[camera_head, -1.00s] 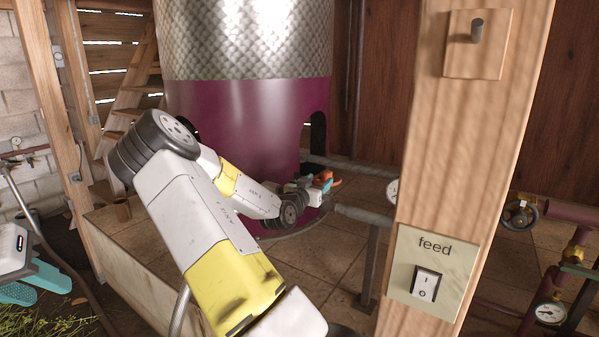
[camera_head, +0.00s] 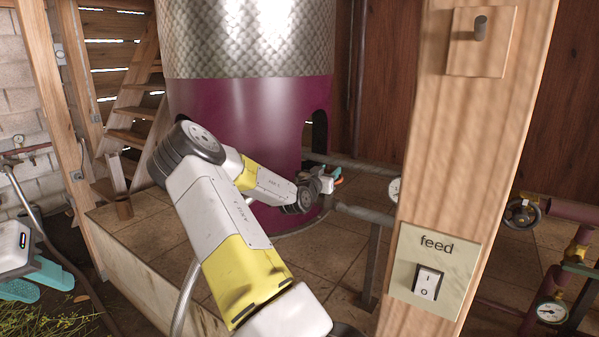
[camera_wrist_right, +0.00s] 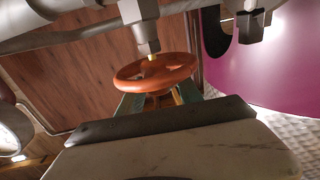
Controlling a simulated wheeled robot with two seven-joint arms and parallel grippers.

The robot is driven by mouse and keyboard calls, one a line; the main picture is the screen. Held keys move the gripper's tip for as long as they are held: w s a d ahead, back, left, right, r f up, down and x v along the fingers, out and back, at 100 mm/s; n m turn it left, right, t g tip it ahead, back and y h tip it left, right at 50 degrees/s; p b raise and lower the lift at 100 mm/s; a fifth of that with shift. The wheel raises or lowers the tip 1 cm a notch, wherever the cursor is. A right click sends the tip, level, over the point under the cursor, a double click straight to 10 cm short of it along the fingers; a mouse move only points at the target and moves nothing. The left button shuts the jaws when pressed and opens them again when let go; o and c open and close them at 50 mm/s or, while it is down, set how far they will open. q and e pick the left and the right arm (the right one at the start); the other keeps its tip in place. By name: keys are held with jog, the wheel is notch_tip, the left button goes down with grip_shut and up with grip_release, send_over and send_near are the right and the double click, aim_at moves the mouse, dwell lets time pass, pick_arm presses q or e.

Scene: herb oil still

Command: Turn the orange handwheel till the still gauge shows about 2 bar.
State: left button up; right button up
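The orange handwheel (camera_wrist_right: 155,73) shows in the right wrist view, directly at the teal fingers of my right gripper (camera_wrist_right: 160,101). The fingers stand apart with orange between them; whether they press on it I cannot tell. In the head view my right gripper (camera_head: 332,180) is small, beside the still's base, and only a sliver of orange shows there. A gauge (camera_head: 394,190) is mostly hidden behind the wooden post; its reading cannot be seen. A round gauge (camera_wrist_right: 12,130) at the wrist view's left edge is also unreadable. My left gripper (camera_head: 36,279) is open and empty at far left.
The still (camera_head: 240,115) has a maroon base and stands on a tiled platform (camera_head: 145,225). The wooden post (camera_head: 455,150) with the feed switch (camera_head: 428,282) blocks the view at right. A dark handwheel (camera_head: 522,213) and another gauge (camera_head: 551,312) are further right.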

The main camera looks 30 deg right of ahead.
grip_shut()
jog(key=shift+s+d+n+t+y, duration=0.1)
jog(key=shift+n+t+y, duration=0.2)
jog(key=shift+t, duration=0.2)
jog(key=shift+s+n+t+y, duration=0.1)
jog(key=shift+n+t+y, duration=0.8)
jog(key=shift+n+t, duration=0.15)
jog(key=n+t+y, duration=0.2)
jog(key=y, duration=0.1)
jog(key=shift+d+r+n+t, duration=0.1)
jog(key=shift+n+t, duration=0.15)
jog(key=n+t+y, duration=0.1)
jog(key=n+y, duration=0.1)
jog(key=y, duration=0.2)
jog(key=shift+n+t, duration=0.3)
jog(key=shift+t, duration=0.1)
jog(key=shift+a+n+t+y, duration=0.1)
jog(key=shift+n+t+y, duration=0.1)
jog(key=shift+n+y, duration=0.9)
jog(key=shift+a+n+t+y, duration=0.15)
jog(key=shift+n+y, duration=0.45)
jog(key=shift+y, duration=0.9)
